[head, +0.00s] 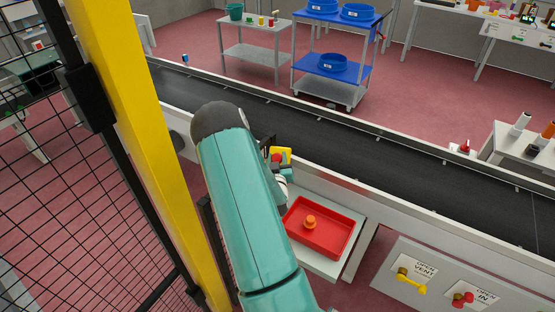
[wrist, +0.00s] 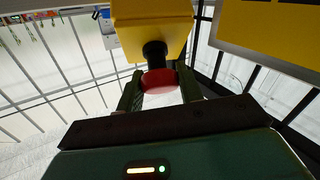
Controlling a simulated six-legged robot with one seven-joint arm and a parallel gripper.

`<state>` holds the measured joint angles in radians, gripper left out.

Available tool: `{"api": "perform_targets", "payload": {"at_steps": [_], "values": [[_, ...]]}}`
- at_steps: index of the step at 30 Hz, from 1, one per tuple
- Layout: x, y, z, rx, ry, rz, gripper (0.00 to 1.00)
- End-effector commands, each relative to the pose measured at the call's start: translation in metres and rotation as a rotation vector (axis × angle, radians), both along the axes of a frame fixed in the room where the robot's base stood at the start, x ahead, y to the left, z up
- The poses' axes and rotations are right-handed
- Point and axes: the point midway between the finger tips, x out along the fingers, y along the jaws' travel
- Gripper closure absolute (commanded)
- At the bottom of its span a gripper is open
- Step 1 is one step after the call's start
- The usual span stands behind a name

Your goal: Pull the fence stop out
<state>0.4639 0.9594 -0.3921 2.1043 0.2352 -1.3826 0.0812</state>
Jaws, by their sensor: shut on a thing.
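The fence stop is a yellow box (wrist: 152,22) with a black stem (wrist: 155,52) and a round red knob (wrist: 158,80), seen in the wrist view. My gripper (wrist: 159,88) is shut on the red knob, one dark finger on either side. The knob stands apart from the box face on its stem. My arm hides most of the gripper there.
A yellow fence post with black mesh (head: 150,150) stands close left of my arm. A dark conveyor belt (head: 330,135) runs behind. A red tray (head: 332,243) holding an orange knobbed piece (head: 310,222) is at right. A panel with yellow (head: 411,283) and red handles (head: 462,299) is lower right.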

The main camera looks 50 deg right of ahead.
Motion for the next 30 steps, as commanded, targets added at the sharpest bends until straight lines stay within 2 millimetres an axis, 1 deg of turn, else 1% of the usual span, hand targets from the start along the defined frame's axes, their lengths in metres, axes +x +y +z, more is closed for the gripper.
{"api": "perform_targets", "payload": {"at_steps": [1, 8, 9, 12, 20, 23, 26, 30], "values": [[-0.001, 0.003, 0.004, -0.002, 0.000, 0.000, 1.00], [-0.002, 0.004, 0.004, -0.003, -0.001, 0.001, 1.00], [-0.002, 0.004, 0.004, -0.003, -0.001, 0.001, 0.60], [-0.002, 0.004, 0.004, -0.002, 0.000, 0.000, 0.41], [-0.002, 0.004, 0.004, -0.001, 0.000, 0.000, 0.41], [-0.004, 0.007, 0.003, -0.001, 0.001, 0.000, 0.41], [-0.011, 0.016, 0.003, 0.000, 0.002, 0.001, 0.41], [-0.026, 0.038, 0.003, 0.003, 0.002, 0.001, 0.41]]}}
